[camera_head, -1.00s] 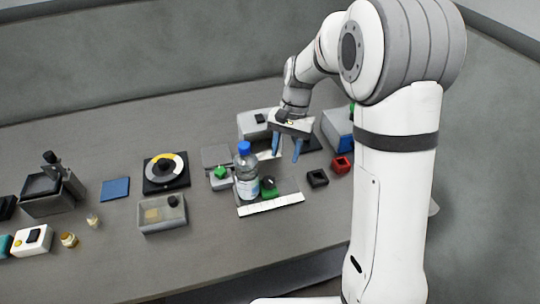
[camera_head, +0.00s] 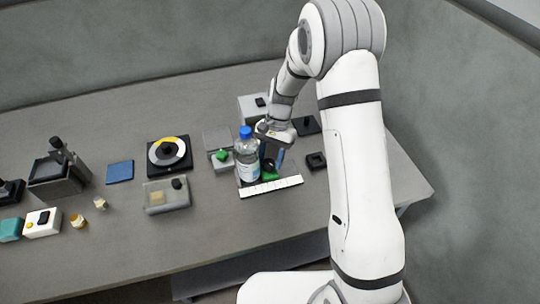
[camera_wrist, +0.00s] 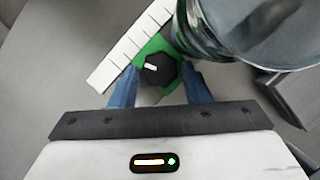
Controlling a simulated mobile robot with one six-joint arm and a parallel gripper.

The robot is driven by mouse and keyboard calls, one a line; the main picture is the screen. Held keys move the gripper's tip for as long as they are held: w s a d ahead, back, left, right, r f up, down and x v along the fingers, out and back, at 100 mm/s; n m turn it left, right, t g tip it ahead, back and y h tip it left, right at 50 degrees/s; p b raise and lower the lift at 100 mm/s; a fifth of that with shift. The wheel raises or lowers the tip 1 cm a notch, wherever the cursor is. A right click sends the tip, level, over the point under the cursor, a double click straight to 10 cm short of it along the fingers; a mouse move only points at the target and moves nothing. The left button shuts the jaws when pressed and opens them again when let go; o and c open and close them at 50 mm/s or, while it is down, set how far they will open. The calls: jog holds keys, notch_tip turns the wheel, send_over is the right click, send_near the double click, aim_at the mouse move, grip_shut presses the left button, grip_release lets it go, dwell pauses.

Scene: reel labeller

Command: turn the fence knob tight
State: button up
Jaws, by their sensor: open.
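The fence knob (camera_wrist: 157,70) is dark with a white mark on its top, and sits on a green fence (camera_wrist: 150,47) beside a white marked strip (camera_wrist: 118,58). My gripper (camera_wrist: 158,80) is open, its blue fingers on either side of the knob's near part with gaps showing. In the head view my gripper (camera_head: 272,157) is low over the fence, where a bit of green fence (camera_head: 269,176) shows; the knob is mostly hidden there. The white strip (camera_head: 270,187) lies in front.
A clear bottle with a blue cap (camera_head: 248,166) stands close to my gripper's left; the bottle (camera_wrist: 265,30) also fills the wrist view's upper right. A block with a green button (camera_head: 222,160) is left of it. A black holder (camera_head: 316,161) lies to the right.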

jog(key=shift+c, duration=0.4)
jog(key=c, duration=0.6)
jog(key=shift+d+f+m+t+y+b, duration=0.1)
jog(key=shift+m+t+y+b, duration=0.2)
jog(key=shift+m+b, duration=0.5)
jog(key=m, duration=0.3)
jog(key=shift+s+d+t+y, duration=0.1)
jog(key=shift+t+y, duration=0.3)
jog(key=o, duration=0.7)
jog(key=shift+b+v, duration=0.55)
jog(key=shift+v, duration=3.4)
